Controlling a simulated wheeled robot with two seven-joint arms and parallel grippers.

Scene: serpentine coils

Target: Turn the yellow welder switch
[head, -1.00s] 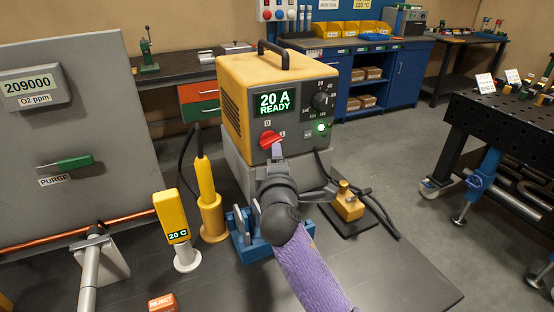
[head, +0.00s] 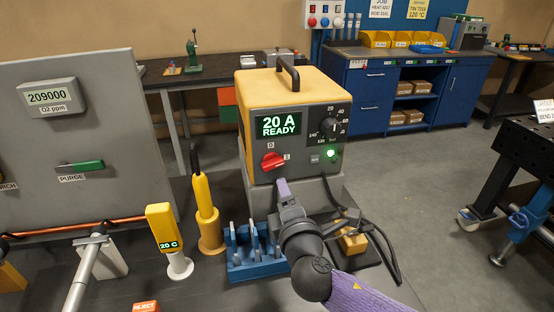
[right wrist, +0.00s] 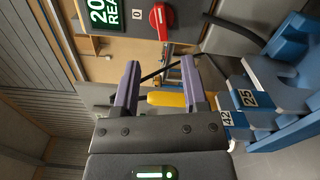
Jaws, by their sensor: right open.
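The yellow welder (head: 250,100) stands on a grey block on the dark bench in the head view. Its display (head: 279,125) reads 20 A READY, and a green lamp (head: 331,153) is lit. My left gripper is out of view.
A blue rack (head: 258,266), a yellow torch in its holder (head: 206,220) and a yellow 20 C meter (head: 161,225) stand left of my right arm. Black cables and a small yellow block (head: 352,242) lie to its right. A grey PURGE panel (head: 70,130) stands left.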

